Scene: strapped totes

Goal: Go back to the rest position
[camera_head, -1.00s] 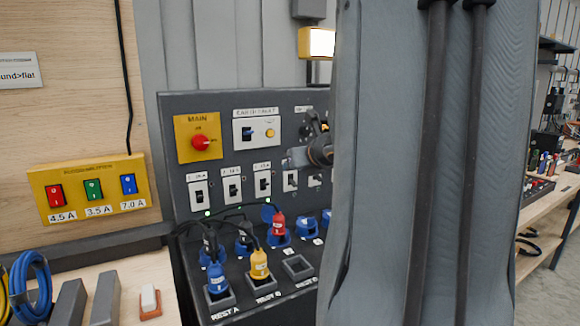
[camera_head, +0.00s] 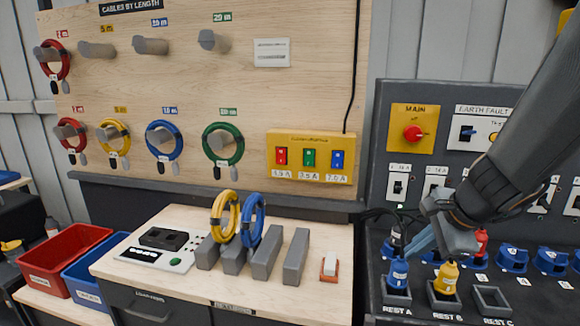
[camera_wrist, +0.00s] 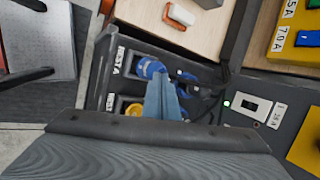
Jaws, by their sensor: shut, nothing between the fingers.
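My gripper (camera_head: 422,243) is in front of the dark power panel (camera_head: 440,108), at the right of the head view. It is shut and holds nothing. Its bluish fingers (camera_wrist: 162,98) show closed together in the wrist view. The blue plug (camera_head: 398,273) in the REST A socket is just below and left of the fingertips in the head view. The yellow plug (camera_head: 446,277) in REST B is below the gripper body. I cannot tell whether the fingers touch a plug. A red plug (camera_head: 481,243) is partly hidden behind the gripper.
A wooden bench (camera_head: 200,290) with coiled yellow and blue cables (camera_head: 252,220), grey blocks and a tester stands left of the panel. Red (camera_head: 62,262) and blue bins are at far left. A pegboard of cables is above. The REST C socket (camera_head: 492,301) is empty.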

